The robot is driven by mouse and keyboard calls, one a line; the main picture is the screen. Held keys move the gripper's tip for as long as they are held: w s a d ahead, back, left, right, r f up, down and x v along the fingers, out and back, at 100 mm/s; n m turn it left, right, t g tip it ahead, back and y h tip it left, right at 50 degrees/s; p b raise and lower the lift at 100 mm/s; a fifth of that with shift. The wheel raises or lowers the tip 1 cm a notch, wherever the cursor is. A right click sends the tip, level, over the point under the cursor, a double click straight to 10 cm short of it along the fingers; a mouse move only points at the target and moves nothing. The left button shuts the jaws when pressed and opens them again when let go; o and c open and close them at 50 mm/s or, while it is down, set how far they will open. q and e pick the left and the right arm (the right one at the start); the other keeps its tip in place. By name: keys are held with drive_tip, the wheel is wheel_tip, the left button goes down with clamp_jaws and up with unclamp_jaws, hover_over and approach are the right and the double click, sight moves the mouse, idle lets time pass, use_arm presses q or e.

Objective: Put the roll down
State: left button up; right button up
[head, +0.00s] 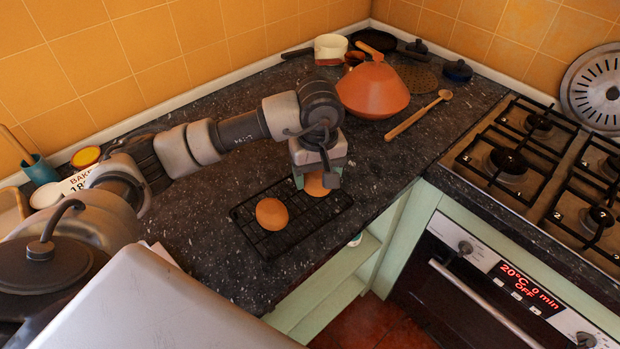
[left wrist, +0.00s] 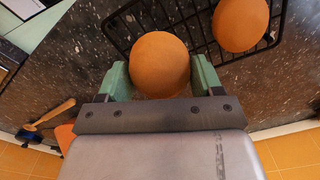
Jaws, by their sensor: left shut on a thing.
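My left gripper (head: 318,179) is shut on a round orange-brown roll (head: 317,188). In the left wrist view the held roll (left wrist: 160,64) sits between the two green fingers (left wrist: 160,78). It is over the right back part of a black wire rack (head: 292,238); I cannot tell whether it touches the rack. A second roll (head: 272,214) lies on the left part of the rack, apart from the held one, and shows at the upper right of the left wrist view (left wrist: 240,24). My right gripper is not in view.
An orange conical-lidded pot (head: 373,90) and a wooden spoon (head: 419,115) are behind and to the right on the dark counter. A gas hob (head: 510,160) is at right. The counter's front edge runs close to the rack. Bare counter lies left of the rack.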

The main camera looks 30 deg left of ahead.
sight(310, 185)
use_arm(q)
drive_tip(key=shift+w+a+f, duration=0.25)
drive_tip(key=shift+a+f, duration=0.05)
drive_tip(key=shift+a, duration=0.15)
drive_tip(key=shift+w+a+f, duration=0.25)
drive_tip(key=shift+a+f, duration=0.05)
drive_tip(key=shift+a, duration=0.15)
drive_tip(key=shift+a+f, duration=0.15)
drive_tip(key=shift+f, duration=0.05)
wheel_tip(310, 185, down, 4)
drive_tip(key=shift+r+p, duration=0.1)
drive_tip(key=shift+p, duration=0.8)
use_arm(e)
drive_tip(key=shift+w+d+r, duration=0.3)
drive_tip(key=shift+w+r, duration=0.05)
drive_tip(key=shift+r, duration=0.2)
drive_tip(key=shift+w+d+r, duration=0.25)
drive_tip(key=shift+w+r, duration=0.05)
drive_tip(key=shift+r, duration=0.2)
use_arm(q)
drive_tip(key=shift+f, duration=0.2)
drive_tip(key=o, duration=0.9)
drive_tip(key=shift+o, duration=0.2)
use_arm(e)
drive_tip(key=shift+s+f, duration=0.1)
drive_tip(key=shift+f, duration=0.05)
use_arm(q)
drive_tip(key=shift+r, duration=0.15)
